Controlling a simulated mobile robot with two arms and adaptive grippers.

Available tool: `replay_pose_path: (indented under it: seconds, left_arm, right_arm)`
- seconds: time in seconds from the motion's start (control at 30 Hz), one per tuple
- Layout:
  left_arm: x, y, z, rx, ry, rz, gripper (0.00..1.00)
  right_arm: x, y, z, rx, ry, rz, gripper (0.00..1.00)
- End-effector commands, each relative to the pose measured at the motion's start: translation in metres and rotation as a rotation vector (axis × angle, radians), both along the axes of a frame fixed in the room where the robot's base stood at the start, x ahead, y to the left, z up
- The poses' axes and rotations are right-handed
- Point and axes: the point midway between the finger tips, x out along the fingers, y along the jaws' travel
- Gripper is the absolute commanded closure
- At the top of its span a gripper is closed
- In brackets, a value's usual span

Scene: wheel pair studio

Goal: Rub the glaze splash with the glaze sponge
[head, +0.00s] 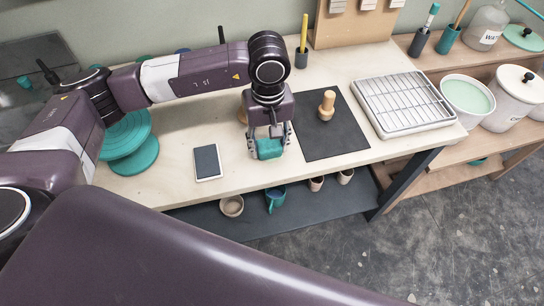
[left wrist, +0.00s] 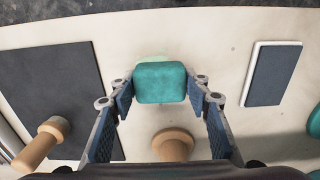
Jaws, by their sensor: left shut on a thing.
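The teal glaze sponge (head: 270,150) is between the fingers of my left gripper (head: 269,147), low over the pale worktable near its front edge. In the left wrist view the sponge (left wrist: 160,82) sits between the two fingertips, and the gripper is shut on it. A pale green patch, the glaze splash (left wrist: 152,59), shows on the table just beyond the sponge and partly behind it. I cannot tell whether the sponge touches it. The splash is not made out in the head view. My right gripper is not in view.
A dark mat (head: 310,140) with a wooden knobbed tool (head: 327,104) lies right of the gripper. Another wooden piece (left wrist: 173,145) stands close by. A tablet-like slab (head: 207,163) lies left. A wire-topped tray (head: 403,103) stands right. Bare tabletop separates the slab and gripper.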

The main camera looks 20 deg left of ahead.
Motion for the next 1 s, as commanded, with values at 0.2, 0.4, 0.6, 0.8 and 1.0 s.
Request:
replay_pose_path:
  seconds: [0.2,0.4,0.6,0.8,1.0]
  left_arm:
    - [-0.003,0.000,-0.001,0.004,0.001,0.001,0.83]
    - [-0.020,-0.013,0.000,0.001,0.002,-0.004,0.83]
    - [-0.030,-0.021,0.002,0.000,0.001,-0.002,0.83]
    - [-0.030,-0.021,0.003,-0.001,0.001,-0.001,0.83]
    - [-0.026,-0.019,0.001,0.000,0.000,0.001,0.83]
  right_arm:
    - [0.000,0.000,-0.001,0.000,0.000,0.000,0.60]
    - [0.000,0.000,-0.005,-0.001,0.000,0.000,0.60]
    - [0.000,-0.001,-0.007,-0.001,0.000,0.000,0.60]
    - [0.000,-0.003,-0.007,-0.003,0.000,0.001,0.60]
    - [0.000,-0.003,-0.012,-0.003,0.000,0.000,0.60]
